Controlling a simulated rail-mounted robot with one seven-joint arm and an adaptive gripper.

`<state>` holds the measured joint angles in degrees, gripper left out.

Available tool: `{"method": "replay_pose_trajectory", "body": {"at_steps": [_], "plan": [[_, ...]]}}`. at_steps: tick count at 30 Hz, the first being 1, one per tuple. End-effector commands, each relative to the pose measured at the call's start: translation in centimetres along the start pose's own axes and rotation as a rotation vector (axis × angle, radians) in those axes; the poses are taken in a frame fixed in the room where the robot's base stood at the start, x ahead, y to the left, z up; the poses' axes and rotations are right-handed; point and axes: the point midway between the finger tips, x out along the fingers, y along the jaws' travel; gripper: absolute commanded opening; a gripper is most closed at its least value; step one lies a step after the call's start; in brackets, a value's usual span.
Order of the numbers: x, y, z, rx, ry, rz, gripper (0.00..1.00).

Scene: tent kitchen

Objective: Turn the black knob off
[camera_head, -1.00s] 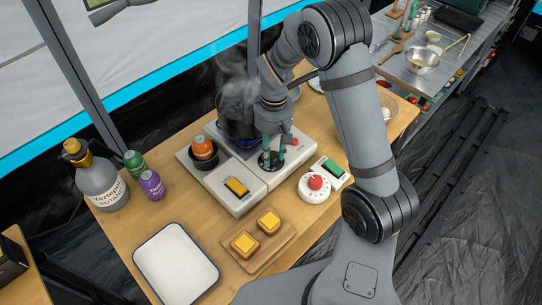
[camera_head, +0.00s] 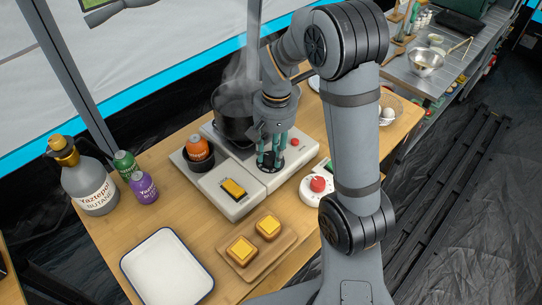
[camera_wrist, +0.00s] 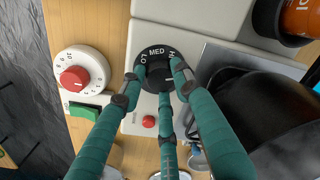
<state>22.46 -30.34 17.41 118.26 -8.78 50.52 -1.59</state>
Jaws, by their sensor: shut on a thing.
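The black knob (camera_wrist: 154,62) is a round dial marked LO, MED and HI on the white stove (camera_head: 228,204). In the wrist view my gripper (camera_wrist: 153,88) has its green fingers around the knob, with the fingertips against its sides. A short white mark on the knob points to the right in that view. In the head view my gripper (camera_head: 270,160) points down over the knob and hides most of it. A black pot (camera_head: 233,118) stands on the stove behind the gripper, with steam rising from it.
A red button (camera_wrist: 149,122) sits close to the knob. A white timer with a red centre (camera_head: 318,184) and a green switch (camera_wrist: 83,112) stand beside the stove. An orange canister (camera_head: 198,149), bread on a board (camera_head: 249,266) and a white tray (camera_head: 158,285) are nearby.

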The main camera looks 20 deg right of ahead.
Motion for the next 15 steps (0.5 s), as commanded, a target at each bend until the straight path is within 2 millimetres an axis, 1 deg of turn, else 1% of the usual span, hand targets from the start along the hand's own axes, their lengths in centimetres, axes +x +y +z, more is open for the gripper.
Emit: {"method": "replay_pose_trajectory", "body": {"at_steps": [1,6,15], "plan": [[0.52,0.13,0.48,0.045,-0.011,0.003,0.05],[0.47,0.06,0.48,0.177,-0.004,0.003,0.05],[0.37,-0.05,0.53,0.331,0.004,0.004,0.05]]}}
